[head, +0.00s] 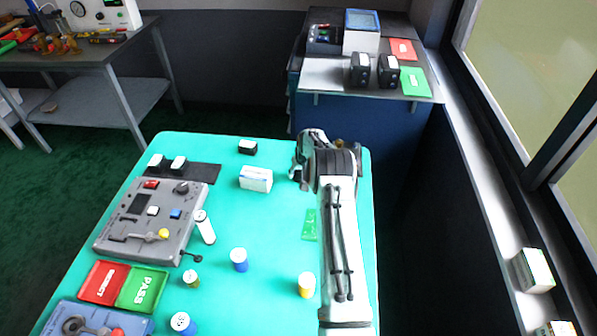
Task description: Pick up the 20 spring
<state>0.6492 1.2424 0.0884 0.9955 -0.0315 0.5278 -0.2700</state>
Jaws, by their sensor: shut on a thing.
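My gripper (298,172) is at the far right part of the green table, low near its surface, and mostly hidden by my own wrist. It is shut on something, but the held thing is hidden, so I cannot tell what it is. I cannot make out a spring marked 20.
A grey control panel (130,232) with knobs lies at the left. Red (103,283) and green PASS (143,290) trays lie in front of it. A white box (256,179) and a black and white block (248,147) stand left of my gripper.

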